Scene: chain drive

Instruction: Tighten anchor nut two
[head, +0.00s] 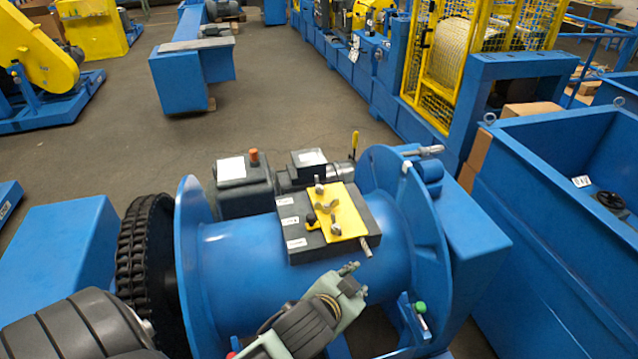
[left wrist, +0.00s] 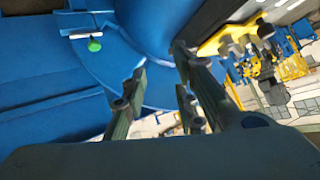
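A dark block (head: 288,210) with white labels sits on top of the blue drum (head: 245,270). A yellow plate (head: 348,208) lies on it, carrying small wing-shaped nuts, one at the far end (head: 319,187), one in the middle (head: 327,206) and one at the near right (head: 363,226). I cannot tell which is nut two. My left gripper (head: 352,280) is over the drum, in front of the block and apart from the nuts. In the left wrist view its fingers (left wrist: 160,95) are spread with nothing between them; the yellow plate (left wrist: 235,38) is at upper right. My right gripper is not in view.
Drum flanges (head: 430,230) rise on both sides, with a black chain wheel (head: 140,250) at left. A green knob (head: 420,307) sits at lower right and also shows in the left wrist view (left wrist: 95,45). A motor (head: 310,165) stands behind the drum.

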